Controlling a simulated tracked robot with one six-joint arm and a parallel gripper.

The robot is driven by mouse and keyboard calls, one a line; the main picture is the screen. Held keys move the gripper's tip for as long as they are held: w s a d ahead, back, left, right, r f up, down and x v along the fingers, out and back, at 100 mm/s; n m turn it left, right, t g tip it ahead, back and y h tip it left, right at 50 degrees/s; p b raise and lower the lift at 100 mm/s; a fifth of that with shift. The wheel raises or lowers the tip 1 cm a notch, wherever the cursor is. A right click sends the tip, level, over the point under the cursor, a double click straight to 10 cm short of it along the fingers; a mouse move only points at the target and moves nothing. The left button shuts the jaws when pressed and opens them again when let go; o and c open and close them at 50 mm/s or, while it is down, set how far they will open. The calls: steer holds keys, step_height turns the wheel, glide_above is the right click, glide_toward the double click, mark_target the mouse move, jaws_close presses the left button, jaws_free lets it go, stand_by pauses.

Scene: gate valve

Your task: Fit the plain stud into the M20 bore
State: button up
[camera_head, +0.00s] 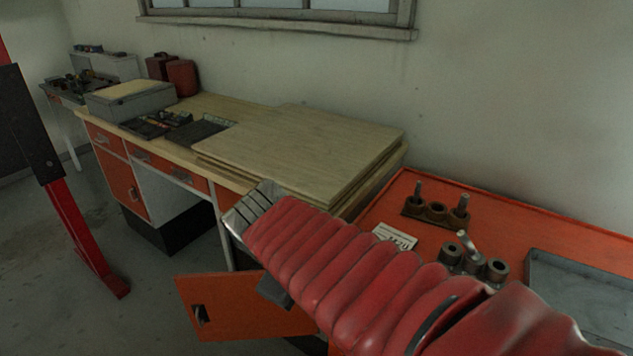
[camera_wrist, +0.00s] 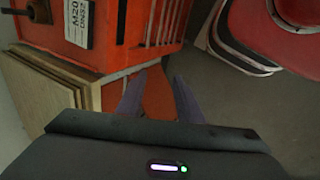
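An orange-topped bench stands at right in the head view. On it, a dark holder (camera_head: 437,211) has two upright grey studs, one at its left (camera_head: 418,189) and one at its right (camera_head: 461,204). Nearer, a group of dark round sockets (camera_head: 474,263) has open bores. A third grey stud (camera_head: 466,242) leans, tilted, at this group; I cannot tell whether it is inside a bore. I cannot tell which stud is plain. A white label reading M20 (camera_wrist: 77,20) shows in the wrist view. My gripper (camera_wrist: 158,80) is open and empty, away from the studs.
The white label card (camera_head: 395,237) lies near the bench's left edge. A grey tray (camera_head: 580,290) is at right. Stacked wooden boards (camera_head: 310,145) lie on the adjoining workbench. An orange cabinet door (camera_head: 240,307) hangs open below. My red arm crosses the bench's front.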

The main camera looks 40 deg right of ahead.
steer(key=w+a+r+m+t+y, duration=0.2)
steer(key=a+m+t+y, duration=0.1)
steer(key=a, duration=1.2)
steer(key=shift+r+t+y, duration=0.35)
steer(key=shift+t+y, duration=0.35)
steer(key=shift+y, duration=0.1)
steer(key=shift+d, duration=0.1)
steer(key=shift+c, duration=0.2)
